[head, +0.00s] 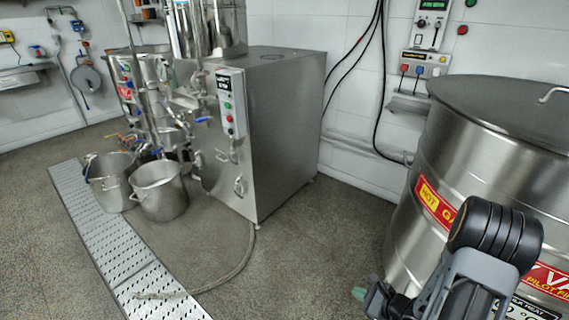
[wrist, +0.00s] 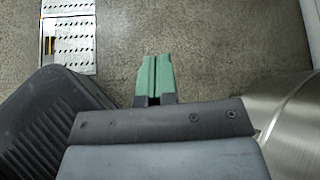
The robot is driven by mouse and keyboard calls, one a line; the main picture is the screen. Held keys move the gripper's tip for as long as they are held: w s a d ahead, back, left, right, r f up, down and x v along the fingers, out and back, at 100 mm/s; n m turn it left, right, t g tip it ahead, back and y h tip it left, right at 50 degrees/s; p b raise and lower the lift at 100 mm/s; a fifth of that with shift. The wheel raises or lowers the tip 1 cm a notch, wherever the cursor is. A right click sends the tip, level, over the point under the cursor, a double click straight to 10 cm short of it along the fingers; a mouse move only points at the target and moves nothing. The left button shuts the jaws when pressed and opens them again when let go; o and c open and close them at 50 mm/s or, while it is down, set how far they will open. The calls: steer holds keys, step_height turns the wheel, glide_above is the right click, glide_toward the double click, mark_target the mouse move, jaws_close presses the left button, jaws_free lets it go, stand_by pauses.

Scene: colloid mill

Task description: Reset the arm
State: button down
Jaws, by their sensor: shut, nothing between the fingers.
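My gripper shows in the wrist view (wrist: 157,62) with its two green fingers side by side, shut and empty, over bare speckled floor. In the head view the green fingertips (head: 360,294) show at the lower right, partly hidden by my own arm. The arm is folded in front of a large steel drum (head: 480,130) with red and yellow labels. The drum's curved wall (wrist: 292,115) is also at the right of the wrist view, close beside my gripper but apart from the fingers.
A steel mill cabinet (head: 285,125) with a control box stands at the centre back. Two metal buckets (head: 160,192) stand on the floor before it. A perforated drain cover (head: 95,225) runs along the left. A hose (head: 225,278) lies on the floor.

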steer(key=s+a+r+n+g+p, duration=0.1)
steer(key=a+r+n+g+p, duration=0.25)
steer(key=r, duration=0.55)
steer(key=s+a+r+n+g+p, duration=0.1)
steer(key=a+r+n+p, duration=0.1)
steer(key=r+n+p, duration=0.5)
steer(key=s+a+r+n+g+p, duration=0.1)
steer(key=s+a+r+n+g, duration=0.2)
steer(key=r, duration=0.8)
step_height(320, 180, up, 22)
steer(key=s+d+n+t+h+p, duration=0.2)
steer(key=n+h+p, duration=0.5)
steer(key=n+p, duration=0.3)
steer(key=shift+s+n+h+p, duration=0.35)
steer(key=shift+h+p, duration=0.05)
